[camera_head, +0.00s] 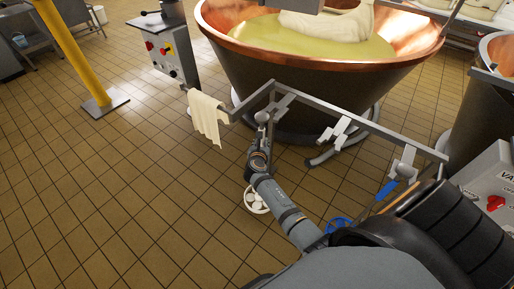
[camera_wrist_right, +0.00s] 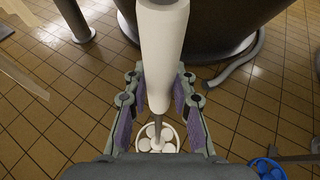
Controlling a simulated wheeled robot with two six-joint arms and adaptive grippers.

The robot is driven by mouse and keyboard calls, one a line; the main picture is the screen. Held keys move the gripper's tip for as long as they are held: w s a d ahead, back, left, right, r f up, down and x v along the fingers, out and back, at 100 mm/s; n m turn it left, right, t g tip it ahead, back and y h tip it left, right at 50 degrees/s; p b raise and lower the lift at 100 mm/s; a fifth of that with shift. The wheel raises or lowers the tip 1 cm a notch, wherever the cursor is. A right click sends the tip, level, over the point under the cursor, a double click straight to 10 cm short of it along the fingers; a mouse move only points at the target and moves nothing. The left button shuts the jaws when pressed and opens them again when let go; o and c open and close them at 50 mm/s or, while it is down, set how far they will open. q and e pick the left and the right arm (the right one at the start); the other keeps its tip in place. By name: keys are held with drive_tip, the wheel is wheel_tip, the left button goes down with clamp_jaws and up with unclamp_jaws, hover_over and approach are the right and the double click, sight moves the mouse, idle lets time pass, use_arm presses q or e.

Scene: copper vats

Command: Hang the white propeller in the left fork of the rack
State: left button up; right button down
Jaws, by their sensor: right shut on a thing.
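My right gripper is shut on the handle, with one finger on each side in the wrist view. The tool hangs roughly upright. The rack is a grey metal bar (camera_head: 375,127) with several forks. Its left fork (camera_head: 284,103) is close by, just right of the handle's top, and appears empty. My left gripper is not in view.
A blue tool hangs at the right fork (camera_head: 405,165), with its blue handle (camera_head: 387,190) and blue disc (camera_head: 338,224) showing. A cream cloth (camera_head: 208,117) hangs at the rack's left end. A copper vat (camera_head: 300,75) stands behind the rack.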

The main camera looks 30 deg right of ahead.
drive_tip(key=shift+w+d+b, duration=0.2)
drive_tip(key=shift+w+d, duration=0.1)
drive_tip(key=shift+d, duration=0.3)
drive_tip(key=shift+w+d+b, duration=0.15)
drive_tip(key=shift+w+d, duration=0.1)
drive_tip(key=shift+d, duration=0.35)
drive_tip(key=shift+s+a+r, duration=0.1)
drive_tip(key=shift+a, duration=0.1)
drive_tip(key=shift+s+a+r+p, duration=0.15)
drive_tip(key=shift+a+p, duration=0.25)
drive_tip(key=shift+p, duration=0.15)
drive_tip(key=shift+d, duration=0.25)
drive_tip(key=shift+w+d, duration=0.4)
drive_tip(key=shift+d, duration=0.4)
drive_tip(key=shift+w+d, duration=0.1)
drive_tip(key=shift+d, duration=0.1)
drive_tip(key=shift+w+d, duration=0.2)
drive_tip(key=shift+d, duration=0.3)
drive_tip(key=shift+w+d, duration=0.2)
drive_tip(key=shift+d, duration=0.3)
drive_tip(key=shift+w+d, duration=0.1)
drive_tip(key=shift+d, duration=0.05)
idle(0.5)
